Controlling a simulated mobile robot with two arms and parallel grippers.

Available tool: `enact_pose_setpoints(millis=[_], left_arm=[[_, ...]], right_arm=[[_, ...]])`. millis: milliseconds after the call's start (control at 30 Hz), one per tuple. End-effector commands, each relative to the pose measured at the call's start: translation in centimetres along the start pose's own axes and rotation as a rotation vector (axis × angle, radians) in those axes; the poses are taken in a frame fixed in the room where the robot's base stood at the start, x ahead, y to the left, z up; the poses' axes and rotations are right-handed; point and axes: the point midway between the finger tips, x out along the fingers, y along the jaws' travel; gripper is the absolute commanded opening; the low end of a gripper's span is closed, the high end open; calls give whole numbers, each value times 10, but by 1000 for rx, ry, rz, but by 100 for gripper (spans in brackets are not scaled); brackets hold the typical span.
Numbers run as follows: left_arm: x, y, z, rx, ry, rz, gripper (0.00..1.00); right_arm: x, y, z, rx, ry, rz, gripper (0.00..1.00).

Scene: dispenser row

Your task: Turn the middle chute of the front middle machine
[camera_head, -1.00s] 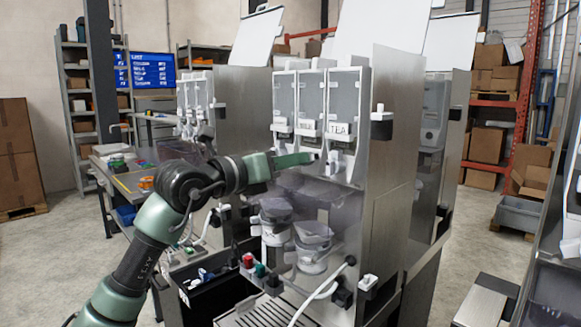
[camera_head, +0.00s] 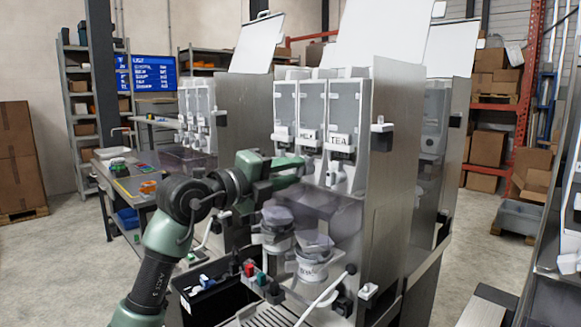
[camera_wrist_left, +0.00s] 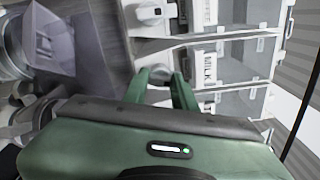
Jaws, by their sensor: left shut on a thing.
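The front middle machine (camera_head: 385,200) has three clear canisters in a row, with MILK readable on the middle one (camera_head: 311,108) and TEA on the right one (camera_head: 346,110). My left gripper (camera_head: 304,166) reaches in from the left, just below the MILK label. In the left wrist view its two green fingers (camera_wrist_left: 162,84) straddle the pale middle chute (camera_wrist_left: 160,74) and are shut on it. The fingers and the gripper body hide part of the chute. The right chute (camera_head: 337,178) hangs free beside it. My right gripper is not in view.
Lidded clear containers (camera_head: 313,258) sit below the chutes, close under my gripper. Red and green buttons (camera_head: 252,270) and a white lever (camera_head: 325,297) are on the lower front. Another dispenser machine (camera_head: 196,115) stands behind on the left.

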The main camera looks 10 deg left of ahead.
Motion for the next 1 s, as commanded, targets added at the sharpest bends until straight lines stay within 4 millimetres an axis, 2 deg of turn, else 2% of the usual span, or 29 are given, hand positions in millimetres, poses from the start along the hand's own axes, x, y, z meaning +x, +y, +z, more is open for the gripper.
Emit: enact_pose_setpoints(millis=[400, 1000], left_arm=[[0, -1, 0, -245, -1, -1, 0], [0, 1, 0, -304, -1, 0, 0]], right_arm=[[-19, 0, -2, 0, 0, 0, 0], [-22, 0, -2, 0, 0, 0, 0]])
